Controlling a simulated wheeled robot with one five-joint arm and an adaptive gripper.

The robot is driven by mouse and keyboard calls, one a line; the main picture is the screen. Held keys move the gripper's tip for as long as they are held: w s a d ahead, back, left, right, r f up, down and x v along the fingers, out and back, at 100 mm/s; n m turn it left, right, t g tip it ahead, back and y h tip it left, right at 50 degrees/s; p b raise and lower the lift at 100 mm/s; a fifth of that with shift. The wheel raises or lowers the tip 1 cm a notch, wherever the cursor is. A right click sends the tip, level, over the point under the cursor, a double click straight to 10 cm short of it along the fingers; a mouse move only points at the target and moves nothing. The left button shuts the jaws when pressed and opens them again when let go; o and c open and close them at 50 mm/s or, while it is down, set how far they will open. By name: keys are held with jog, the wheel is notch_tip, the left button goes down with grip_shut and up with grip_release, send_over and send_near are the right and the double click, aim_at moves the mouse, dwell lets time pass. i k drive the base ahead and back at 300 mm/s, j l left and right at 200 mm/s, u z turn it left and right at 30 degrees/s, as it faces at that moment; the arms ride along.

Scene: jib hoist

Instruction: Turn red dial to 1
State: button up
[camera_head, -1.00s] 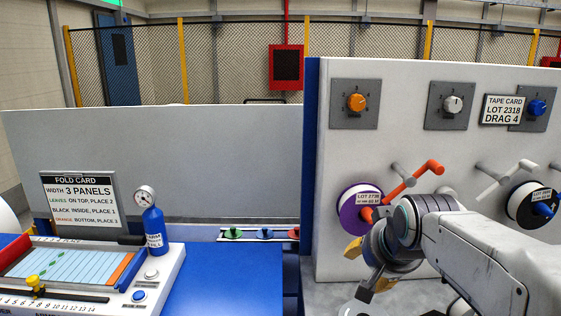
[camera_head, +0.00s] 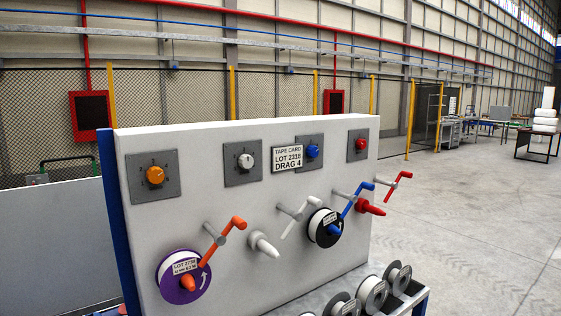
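The red dial (camera_head: 360,144) sits on a grey square plate at the right end of the upper row on the white panel (camera_head: 200,210). Its numbers and pointer are too small to read. To its left are the blue dial (camera_head: 312,151), the white dial (camera_head: 246,161) and the orange dial (camera_head: 155,175), each on a grey plate. A tape card (camera_head: 287,158) reading "LOT 2318 DRAG 4" hangs between the white and blue dials. My gripper is outside the picture.
Orange, white, blue and red cranks (camera_head: 398,190) stick out below the dials. A purple spool (camera_head: 183,276) and a black-rimmed spool (camera_head: 325,228) hang on the panel. Several white reels (camera_head: 372,294) stand at its foot. Open floor (camera_head: 470,220) lies to the right.

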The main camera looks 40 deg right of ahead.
aim_at(360, 144)
jog(key=z, duration=1.5)
jog(key=i+l, duration=0.05)
